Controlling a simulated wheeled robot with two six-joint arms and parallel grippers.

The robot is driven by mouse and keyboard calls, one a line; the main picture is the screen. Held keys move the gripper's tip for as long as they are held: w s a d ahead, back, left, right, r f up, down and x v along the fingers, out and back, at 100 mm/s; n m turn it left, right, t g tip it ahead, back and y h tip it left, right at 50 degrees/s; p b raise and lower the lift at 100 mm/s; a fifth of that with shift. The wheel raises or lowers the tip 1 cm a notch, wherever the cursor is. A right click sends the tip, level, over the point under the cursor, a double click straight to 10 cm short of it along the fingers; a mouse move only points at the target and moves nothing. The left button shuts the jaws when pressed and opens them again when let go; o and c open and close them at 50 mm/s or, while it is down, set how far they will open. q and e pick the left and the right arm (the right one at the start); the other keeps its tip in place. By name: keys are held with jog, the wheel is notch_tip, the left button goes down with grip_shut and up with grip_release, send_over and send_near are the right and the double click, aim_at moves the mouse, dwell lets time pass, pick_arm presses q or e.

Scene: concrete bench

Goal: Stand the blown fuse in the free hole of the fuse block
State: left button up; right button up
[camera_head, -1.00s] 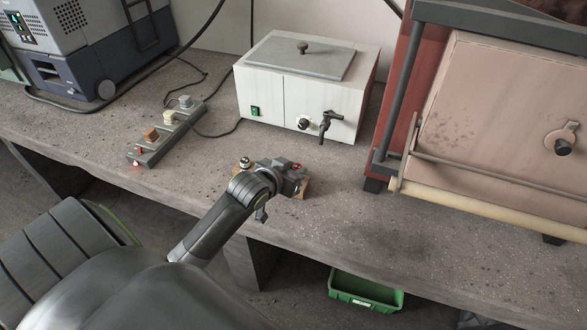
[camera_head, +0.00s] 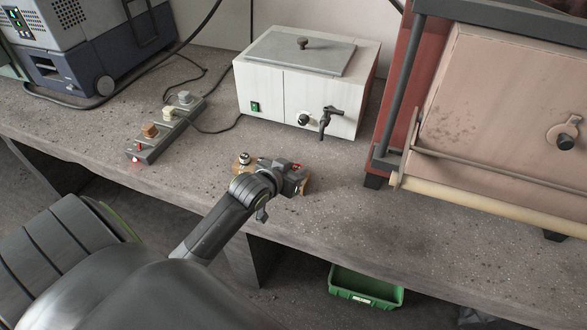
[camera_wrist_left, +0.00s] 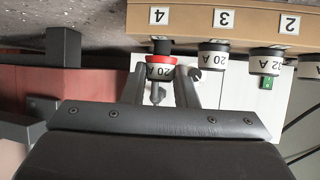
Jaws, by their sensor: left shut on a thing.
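The fuse block (camera_head: 305,187) is a light wooden block near the bench's front edge, mostly hidden by my left gripper (camera_head: 293,180). A metal-capped fuse (camera_head: 245,158) stands at its left end. In the left wrist view the block (camera_wrist_left: 180,22) appears upside down, with number labels 4, 3 and 2 and a row of black-and-white fuses (camera_wrist_left: 213,57). My left gripper (camera_wrist_left: 162,80) is shut on the red-banded 20 A fuse (camera_wrist_left: 160,60), lined up with label 4. Its black end meets the block's edge in the picture; its depth in the hole is hidden. My right gripper is not in view.
A white heated bath (camera_head: 300,90) stands behind the block. A power strip (camera_head: 165,132) lies to the left, and a furnace with a pinkish door (camera_head: 490,130) is to the right. A green bin (camera_head: 366,290) is below the bench. Bench between block and furnace is clear.

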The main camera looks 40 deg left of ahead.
pick_arm(q)
jog(key=shift+f, duration=0.7)
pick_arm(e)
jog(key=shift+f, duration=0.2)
pick_arm(q)
jog(key=o, duration=1)
jog(key=shift+s+r, duration=0.1)
jog(key=shift+s, duration=0.05)
jog(key=p+v, duration=0.1)
jog(key=v, duration=1.6)
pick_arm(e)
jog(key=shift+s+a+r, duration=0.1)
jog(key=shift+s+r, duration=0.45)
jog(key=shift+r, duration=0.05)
